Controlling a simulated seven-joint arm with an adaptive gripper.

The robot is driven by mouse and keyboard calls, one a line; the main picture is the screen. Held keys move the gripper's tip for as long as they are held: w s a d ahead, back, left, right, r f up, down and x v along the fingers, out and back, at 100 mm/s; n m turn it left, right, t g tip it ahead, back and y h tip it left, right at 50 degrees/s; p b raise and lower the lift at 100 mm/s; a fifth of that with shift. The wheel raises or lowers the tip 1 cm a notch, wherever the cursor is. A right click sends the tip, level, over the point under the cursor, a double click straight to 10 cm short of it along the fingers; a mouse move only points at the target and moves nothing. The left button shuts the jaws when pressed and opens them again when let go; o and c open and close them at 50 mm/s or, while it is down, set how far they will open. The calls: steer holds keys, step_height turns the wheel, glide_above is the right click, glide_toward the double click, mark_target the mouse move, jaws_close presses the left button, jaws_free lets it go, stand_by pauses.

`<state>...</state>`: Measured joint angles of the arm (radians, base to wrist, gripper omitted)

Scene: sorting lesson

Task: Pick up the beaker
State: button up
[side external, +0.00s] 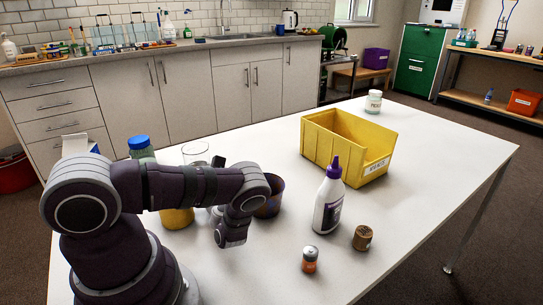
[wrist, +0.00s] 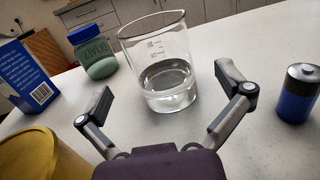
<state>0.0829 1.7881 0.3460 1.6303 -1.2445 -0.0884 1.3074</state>
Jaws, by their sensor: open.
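My gripper (wrist: 163,88) is open, with one finger toward the left and one toward the right of the beaker. I see no finger closed on the glass. In the side view my gripper is mostly hidden behind my arm.
A blue-capped green jar (wrist: 92,55) stands left of the beaker, near a blue box (wrist: 25,75) and a yellow container (wrist: 40,158). A blue cylinder (wrist: 297,95) stands right. A yellow bin (side external: 345,145), white bottle (side external: 329,203), small battery (side external: 310,260) and brown cylinder (side external: 362,238) are farther right.

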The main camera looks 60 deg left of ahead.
steer(key=shift+f, duration=0.9)
steer(key=a, duration=0.5)
steer(key=shift+w+r, duration=0.15)
steer(key=shift+w, duration=0.25)
steer(key=c, duration=1.2)
